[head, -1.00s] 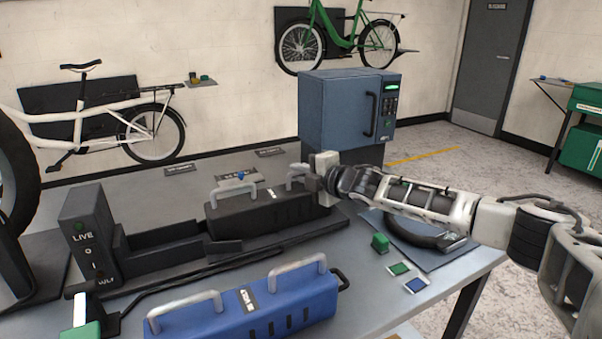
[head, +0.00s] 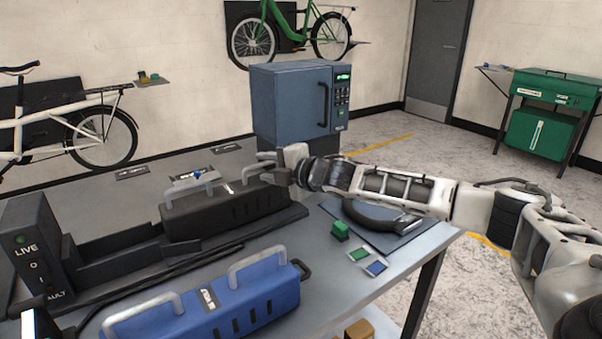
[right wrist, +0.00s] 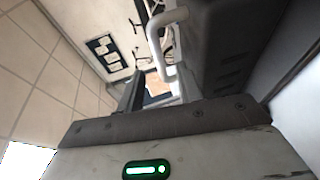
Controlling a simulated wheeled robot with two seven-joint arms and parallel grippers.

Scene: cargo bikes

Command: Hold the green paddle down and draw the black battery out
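The black battery (head: 225,208) lies on a long dark cradle (head: 120,268), well to the right of the dark box marked LIVE (head: 30,250), with bare cradle between them. It has two pale handles on top. My right gripper (head: 287,165) is at its right-hand handle (head: 265,156). In the right wrist view the handle (right wrist: 155,42) runs down to the fingers (right wrist: 158,88), and a light gap shows between them, so they look open. My left gripper is not recognisable in view. I cannot make out the green paddle; only a small white and dark piece is cut off at lower left.
A blue battery (head: 215,305) with two pale handles lies in front. A blue-grey cabinet (head: 288,105) stands behind. A green cart (head: 545,125) is at far right.

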